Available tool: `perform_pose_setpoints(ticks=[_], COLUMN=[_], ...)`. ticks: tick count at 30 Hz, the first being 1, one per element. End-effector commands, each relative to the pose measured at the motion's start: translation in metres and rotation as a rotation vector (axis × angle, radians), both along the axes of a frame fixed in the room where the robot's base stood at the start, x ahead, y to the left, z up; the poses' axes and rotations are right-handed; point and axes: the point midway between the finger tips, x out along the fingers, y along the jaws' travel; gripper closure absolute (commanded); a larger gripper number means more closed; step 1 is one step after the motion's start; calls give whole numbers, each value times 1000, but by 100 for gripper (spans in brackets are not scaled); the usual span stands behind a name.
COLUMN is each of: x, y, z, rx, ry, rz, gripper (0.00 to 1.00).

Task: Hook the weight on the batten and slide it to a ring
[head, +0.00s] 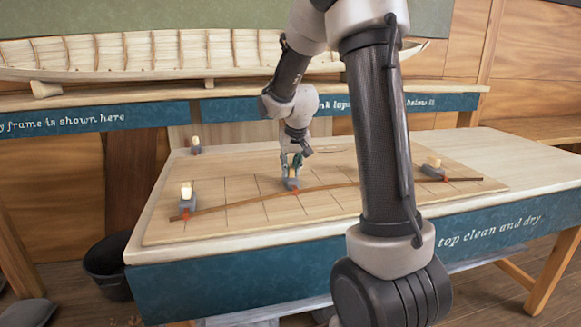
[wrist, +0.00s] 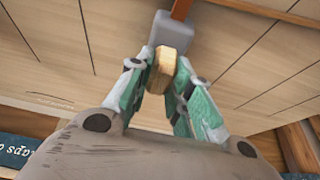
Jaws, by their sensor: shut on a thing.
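A thin brown batten (head: 325,189) lies in a gentle curve across the gridded board. My gripper (head: 291,160) is shut on the light wooden knob of a grey weight (head: 291,183) near the middle of the batten. In the wrist view the knob (wrist: 163,70) sits between the green-padded fingers, with the grey weight body (wrist: 172,30) beyond it and the batten (wrist: 181,8) at the top edge. An orange-red mark shows by the weight. Whether its hook bears on the batten is too small to tell. Ring outlines are not clear.
Other weights stand at the batten's left end (head: 187,197) and right end (head: 433,168), and one at the board's back left (head: 196,147). The gridded board (head: 240,226) lies on the bench. My arm hides part of the board's right side. A boat hull (head: 130,55) is behind.

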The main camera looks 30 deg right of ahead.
Motion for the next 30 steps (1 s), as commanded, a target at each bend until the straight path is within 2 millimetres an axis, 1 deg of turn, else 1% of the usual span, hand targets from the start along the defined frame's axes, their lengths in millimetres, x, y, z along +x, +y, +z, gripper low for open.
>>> perform_pose_setpoints(ticks=[14, 15, 17, 18, 19, 27, 30], x=[1, 1, 1, 1, 1, -1, -2], y=[0, 0, 0, 0, 0, 0, 0], z=[-1, -1, -1, -1, -1, -2, 4], rx=[-1, -1, -1, -1, -1, 1, 0], ry=[-3, -3, -3, -2, -2, 2, -1], rz=[0, 0, 0, 0, 0, 0, 0], gripper=[100, 74, 63, 55, 54, 54, 54])
